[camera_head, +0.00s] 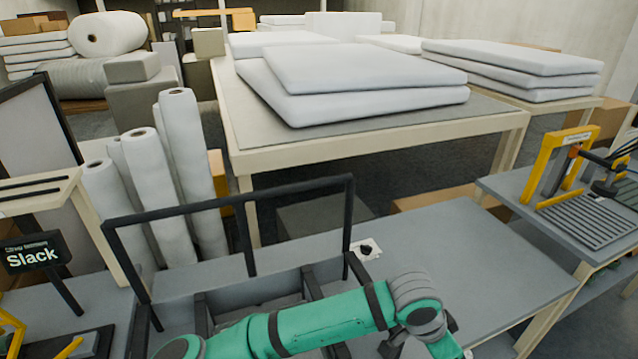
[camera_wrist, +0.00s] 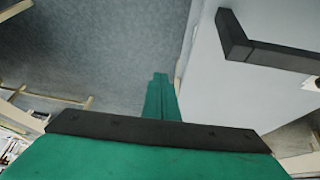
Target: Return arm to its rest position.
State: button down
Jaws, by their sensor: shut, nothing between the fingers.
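My arm, with green links and grey joints, reaches across the bottom of the head view, low over the front of the grey table (camera_head: 440,245). My gripper (camera_wrist: 160,78) shows in the wrist view, with its two green fingers together beyond a black crossbar and nothing between them. It points out over a grey floor-like surface. In the head view I cannot make out the fingers.
A black upright frame (camera_head: 230,203) stands close behind my arm; a black bar (camera_wrist: 270,55) also shows in the wrist view. White rolls (camera_head: 185,160) stand at left. A table with white wadding slabs (camera_head: 360,85) lies behind. A yellow-framed device (camera_head: 560,165) stands at right.

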jog(key=s+d+r+n+t+h, duration=0.1)
jog(key=d+r+h, duration=0.65)
jog(key=d, duration=0.45)
jog(key=w+r+n+t+h, duration=0.35)
jog(key=r+n+t, duration=0.2)
jog(key=r, duration=0.25)
jog(key=s+a+f+n+t+y, duration=0.3)
jog(key=a+f+n+t+y, duration=0.8)
jog(key=a+f, duration=0.65)
jog(key=s+a+f+m+g+y, duration=0.1)
jog(key=s+a+f, duration=0.3)
jog(key=s+a, duration=0.6)
jog(key=s+a+f+m+g+y, duration=0.1)
jog(key=s+a+f+y, duration=0.3)
jog(key=s+a, duration=0.6)
jog(key=shift+s+a+m, duration=0.35)
jog(key=shift+s, duration=2.25)
jog(key=shift+g, duration=0.25)
jog(key=shift+w, duration=0.1)
